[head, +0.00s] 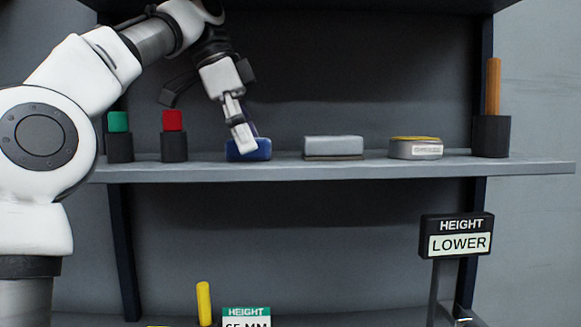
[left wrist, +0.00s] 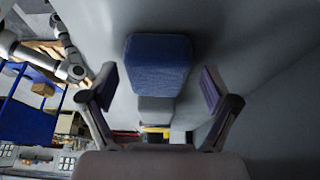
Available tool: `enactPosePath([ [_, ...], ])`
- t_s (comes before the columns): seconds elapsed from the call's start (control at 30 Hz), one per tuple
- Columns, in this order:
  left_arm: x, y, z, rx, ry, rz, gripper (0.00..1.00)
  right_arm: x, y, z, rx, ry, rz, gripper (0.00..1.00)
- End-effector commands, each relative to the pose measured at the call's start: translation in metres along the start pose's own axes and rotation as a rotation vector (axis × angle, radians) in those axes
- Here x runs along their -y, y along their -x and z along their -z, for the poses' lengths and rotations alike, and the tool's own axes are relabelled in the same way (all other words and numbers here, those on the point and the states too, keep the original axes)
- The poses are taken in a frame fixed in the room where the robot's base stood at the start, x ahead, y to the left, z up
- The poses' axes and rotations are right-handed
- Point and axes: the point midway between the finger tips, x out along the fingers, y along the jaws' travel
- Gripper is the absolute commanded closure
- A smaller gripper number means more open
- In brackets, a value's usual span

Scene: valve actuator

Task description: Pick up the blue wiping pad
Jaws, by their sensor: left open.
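The blue wiping pad (head: 262,150) lies on the grey shelf, partly hidden behind my left gripper in the head view. My left gripper (head: 243,140) reaches down to it from above. In the left wrist view the blue pad (left wrist: 158,64) sits between the two open fingers of my left gripper (left wrist: 160,88), with a gap on each side. The fingers do not touch it in that view. My right gripper is not in view.
On the same shelf (head: 330,172) stand a green-topped holder (head: 119,140) and a red-topped holder (head: 173,140) to the left. A grey block (head: 333,147), a round tin (head: 416,148) and a holder with a wooden handle (head: 492,130) are to the right. A "HEIGHT LOWER" sign (head: 457,236) stands below.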

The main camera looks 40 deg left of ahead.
Motion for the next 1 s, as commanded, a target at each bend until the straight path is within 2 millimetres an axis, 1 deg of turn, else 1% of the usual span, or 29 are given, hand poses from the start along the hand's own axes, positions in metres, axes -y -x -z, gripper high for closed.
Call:
enactPosePath([
  [0.03,-0.001,-0.001,-0.004,-0.003,0.0,0.001,0.12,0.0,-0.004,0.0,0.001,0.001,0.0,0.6],
  [0.27,-0.001,0.001,-0.004,-0.001,0.001,-0.002,0.12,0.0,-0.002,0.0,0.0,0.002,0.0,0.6],
  [0.3,-0.001,0.001,-0.004,-0.001,0.001,-0.001,0.27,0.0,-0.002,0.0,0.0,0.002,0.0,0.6],
  [0.37,-0.001,0.001,-0.004,-0.001,0.0,-0.001,0.48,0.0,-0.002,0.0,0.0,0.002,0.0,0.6],
  [0.4,-0.001,0.001,-0.004,-0.001,0.0,-0.001,0.62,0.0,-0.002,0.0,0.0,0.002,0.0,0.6],
  [0.43,-0.001,0.001,-0.004,0.0,0.0,-0.001,0.73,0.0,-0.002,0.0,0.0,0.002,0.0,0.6],
  [0.47,-0.001,0.001,-0.004,0.0,0.0,-0.001,0.77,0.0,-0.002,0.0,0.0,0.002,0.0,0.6],
  [0.8,-0.001,0.001,-0.003,0.0,0.0,0.0,0.77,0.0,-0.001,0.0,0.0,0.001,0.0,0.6],
  [1.0,0.001,0.006,0.005,0.0,0.0,0.0,0.77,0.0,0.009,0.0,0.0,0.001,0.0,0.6],
])
